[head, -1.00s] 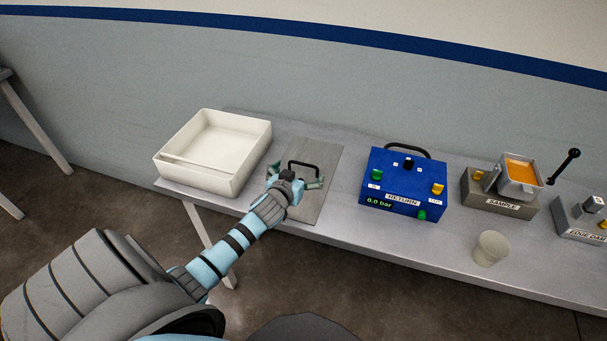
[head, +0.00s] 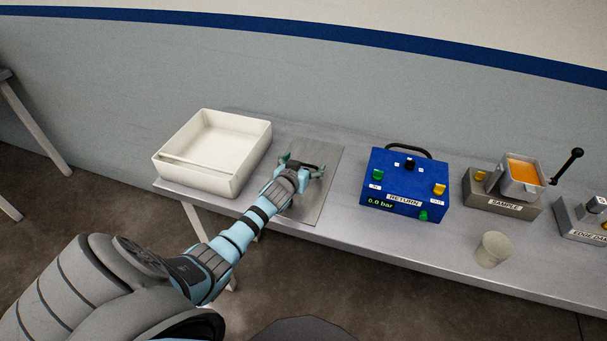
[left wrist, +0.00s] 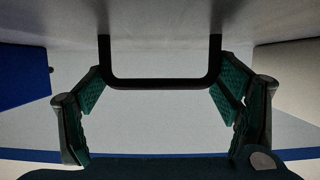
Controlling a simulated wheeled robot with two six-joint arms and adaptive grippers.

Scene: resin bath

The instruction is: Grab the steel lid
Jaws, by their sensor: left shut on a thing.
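The steel lid (head: 326,156) is a flat grey plate lying on the bench between the white tray and the blue box. My left gripper (head: 302,167) is over the lid at its black handle. In the left wrist view, the handle (left wrist: 160,84) is a dark U-shaped bar fixed to the lid's grey surface (left wrist: 160,20). The green finger pads of my left gripper (left wrist: 162,85) press on the two ends of the handle, so the gripper is shut on it. In the head view the gripper mostly hides the handle. My right gripper is in neither view.
An empty white tray (head: 262,150) stands close left of the lid. A blue RETURN box (head: 405,182) stands to the right. Farther right are a SAMPLE block (head: 505,207), an orange-filled container (head: 520,190) and a pale cup (head: 492,250).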

